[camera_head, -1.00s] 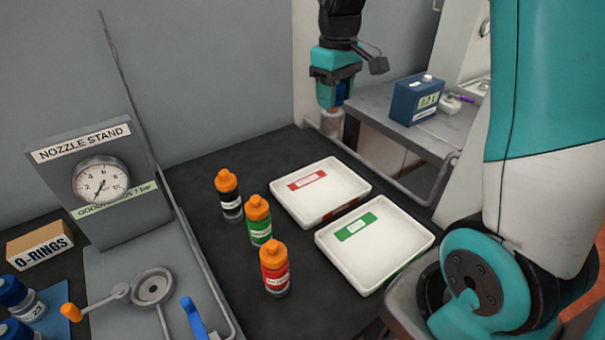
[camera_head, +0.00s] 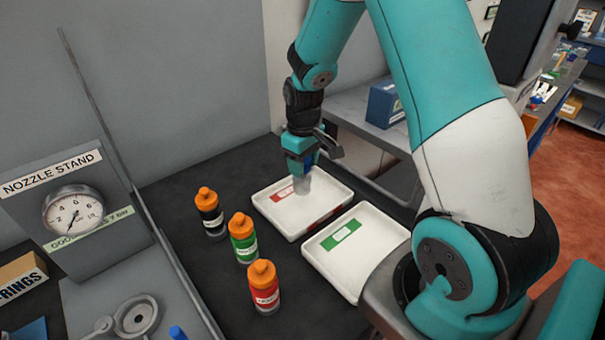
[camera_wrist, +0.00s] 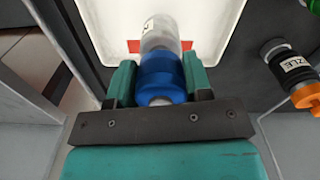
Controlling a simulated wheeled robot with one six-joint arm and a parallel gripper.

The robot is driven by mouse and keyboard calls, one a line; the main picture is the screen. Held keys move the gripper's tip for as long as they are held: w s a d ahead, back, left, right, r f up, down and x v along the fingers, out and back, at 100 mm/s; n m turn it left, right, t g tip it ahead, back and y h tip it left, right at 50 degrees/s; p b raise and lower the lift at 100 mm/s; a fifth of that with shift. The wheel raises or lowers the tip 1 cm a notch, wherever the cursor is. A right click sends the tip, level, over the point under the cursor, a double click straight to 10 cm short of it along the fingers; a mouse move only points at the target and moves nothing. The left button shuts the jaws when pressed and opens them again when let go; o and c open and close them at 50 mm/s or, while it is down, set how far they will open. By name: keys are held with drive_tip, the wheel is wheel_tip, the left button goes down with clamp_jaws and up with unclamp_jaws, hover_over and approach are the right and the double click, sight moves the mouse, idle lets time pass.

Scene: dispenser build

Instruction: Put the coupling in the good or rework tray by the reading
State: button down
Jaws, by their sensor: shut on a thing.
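My gripper (camera_head: 304,170) is shut on the coupling (camera_wrist: 162,76), a piece with a blue collar and a clear, bottle-like end carrying a white label. In the head view the coupling (camera_head: 303,185) hangs over the tray with the red label (camera_head: 322,204). I cannot tell whether it touches the tray floor. The tray with the green label (camera_head: 365,252) lies in front of it, empty. The gauge (camera_head: 73,213) on the nozzle stand has its needle pointing down and left; the exact value is too small to read. A green strip under it reads "GOOD" and "7 bar".
Black (camera_head: 210,215), green (camera_head: 243,240) and red (camera_head: 264,287) bottles with orange caps stand left of the trays. A blue box (camera_head: 385,105) sits on a side bench behind. An O-rings box (camera_head: 22,280) is at the far left.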

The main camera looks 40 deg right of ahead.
drive_tip(key=shift+f, duration=1.9)
drive_tip(key=shift+f, duration=0.15)
drive_tip(key=c, duration=0.5)
unclamp_jaws()
drive_tip(key=shift+c, duration=0.2)
wheel_tip(320, 180, up, 12)
drive_tip(key=shift+f+b, duration=0.1)
drive_tip(key=shift+b, duration=0.6)
drive_tip(key=s+a+r+n+y, duration=0.1)
drive_tip(key=s+a+r, duration=0.2)
drive_tip(key=a, duration=0.3)
drive_tip(key=s+a+r+n+y, duration=0.1)
drive_tip(key=s+a+r, duration=0.2)
drive_tip(key=a, duration=0.3)
drive_tip(key=s+a+r+n+y, duration=0.1)
drive_tip(key=s+a+r, duration=0.1)
drive_tip(key=s+a, duration=0.3)
drive_tip(key=s+a+r+n+y, duration=0.1)
drive_tip(key=s+a+r, duration=0.1)
drive_tip(key=s+a, duration=0.4)
drive_tip(key=s, duration=0.5)
drive_tip(key=shift+s, duration=0.2)
